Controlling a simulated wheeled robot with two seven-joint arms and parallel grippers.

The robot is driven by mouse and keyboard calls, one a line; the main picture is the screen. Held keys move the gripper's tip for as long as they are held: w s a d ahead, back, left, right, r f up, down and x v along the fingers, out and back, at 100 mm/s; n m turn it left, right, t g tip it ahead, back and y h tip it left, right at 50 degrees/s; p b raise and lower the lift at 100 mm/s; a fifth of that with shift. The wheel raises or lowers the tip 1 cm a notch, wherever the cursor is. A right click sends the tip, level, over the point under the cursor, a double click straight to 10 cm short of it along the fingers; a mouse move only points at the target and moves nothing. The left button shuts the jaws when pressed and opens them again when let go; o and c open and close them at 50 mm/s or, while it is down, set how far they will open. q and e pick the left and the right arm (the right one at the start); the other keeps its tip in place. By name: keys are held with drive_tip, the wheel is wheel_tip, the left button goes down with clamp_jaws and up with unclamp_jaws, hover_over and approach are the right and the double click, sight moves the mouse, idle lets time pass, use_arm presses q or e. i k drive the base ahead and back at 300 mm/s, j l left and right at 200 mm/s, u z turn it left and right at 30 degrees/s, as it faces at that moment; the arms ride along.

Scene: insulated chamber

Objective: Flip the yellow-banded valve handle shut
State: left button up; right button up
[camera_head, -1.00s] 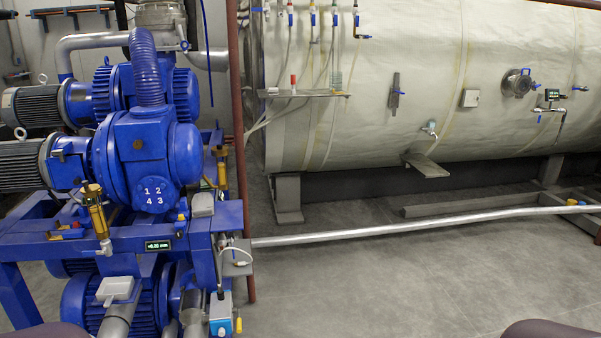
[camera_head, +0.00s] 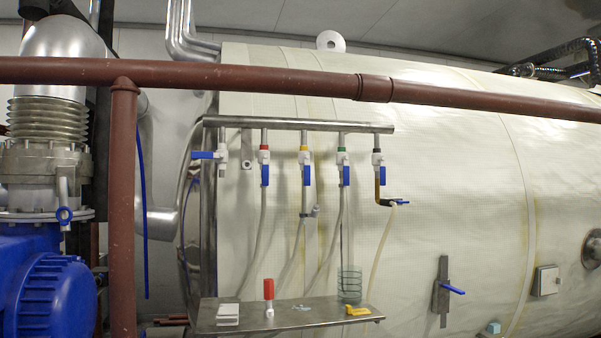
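The yellow-banded valve (camera_head: 304,149) hangs from the horizontal metal manifold pipe (camera_head: 290,123) in front of the cream insulated chamber. Its blue handle (camera_head: 306,175) points straight down, in line with the valve's pipe. A pale hose runs down from below it. Red-banded (camera_head: 264,149) and green-banded (camera_head: 342,149) valves flank it, with their blue handles also hanging down. The leftmost valve's blue handle (camera_head: 202,155) points sideways to the left. Neither of my grippers is in view.
A red-brown pipe (camera_head: 240,78) crosses in front above the manifold, with an upright post (camera_head: 123,200) at left. Below, a metal shelf (camera_head: 285,318) holds a red-topped item (camera_head: 268,290), glass dishes (camera_head: 349,285) and a yellow piece (camera_head: 357,310). Blue machinery (camera_head: 50,290) stands at left.

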sight(307, 168)
drive_tip(key=i+l, duration=0.9)
drive_tip(key=l, duration=0.15)
drive_tip(key=i+l, duration=0.95)
drive_tip(key=l, duration=0.25)
